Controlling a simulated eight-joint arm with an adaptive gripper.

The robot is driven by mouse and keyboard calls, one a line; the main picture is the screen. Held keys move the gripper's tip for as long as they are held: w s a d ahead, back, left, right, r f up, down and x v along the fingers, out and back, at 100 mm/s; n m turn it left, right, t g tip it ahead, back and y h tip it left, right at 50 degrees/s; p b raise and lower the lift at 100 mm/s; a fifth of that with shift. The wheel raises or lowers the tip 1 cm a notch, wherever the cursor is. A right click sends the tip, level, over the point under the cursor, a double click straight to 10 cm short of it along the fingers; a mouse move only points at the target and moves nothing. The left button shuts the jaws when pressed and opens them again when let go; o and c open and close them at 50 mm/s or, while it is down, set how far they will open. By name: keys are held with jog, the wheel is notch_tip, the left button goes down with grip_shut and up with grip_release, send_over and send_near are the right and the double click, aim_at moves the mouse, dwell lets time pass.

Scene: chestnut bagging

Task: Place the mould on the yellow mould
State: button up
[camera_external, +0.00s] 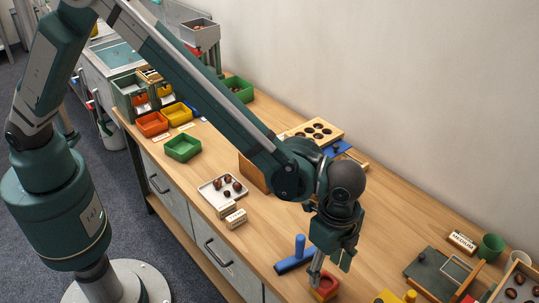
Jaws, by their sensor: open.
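A red block-like piece (328,291), which looks like a mould, sits on the wooden bench near the bottom edge of the picture. My gripper (318,278) points down right at it, with its fingers open. The fingertips partly hide the red piece, and I cannot tell whether they touch it. A yellow piece (388,298), likely the yellow mould, shows to the right and is cut off by the bottom edge. A small yellow knob (410,296) stands beside it.
A blue T-shaped tool (295,260) lies just left of my gripper. A dark green board (440,275) with a wooden-edged frame is at the right, near a green cup (491,246). A white tray (222,191) of chestnuts is farther left. Bare bench lies between.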

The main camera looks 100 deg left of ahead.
aim_at(324, 280)
notch_tip(324, 280, up, 8)
jog(key=p, duration=0.1)
dwell(0.4)
dwell(0.5)
jog(key=s+a+r+n+t, duration=0.2)
jog(key=s+a+r, duration=0.4)
jog(key=s+r, duration=0.45)
jog(key=s+a+r+n+t, duration=0.1)
jog(key=s+a+r+n, duration=0.1)
jog(key=s+a+r, duration=0.7)
jog(key=s+a+n+t, duration=0.2)
jog(key=s+a, duration=0.1)
jog(key=s, duration=1)
jog(key=s+a+r+n+t, duration=0.1)
jog(key=s+a+n+t, duration=0.1)
jog(key=s, duration=1.2)
jog(key=shift+a+r+n, duration=0.25)
jog(key=shift+a+n, duration=0.25)
jog(key=shift+a, duration=0.1)
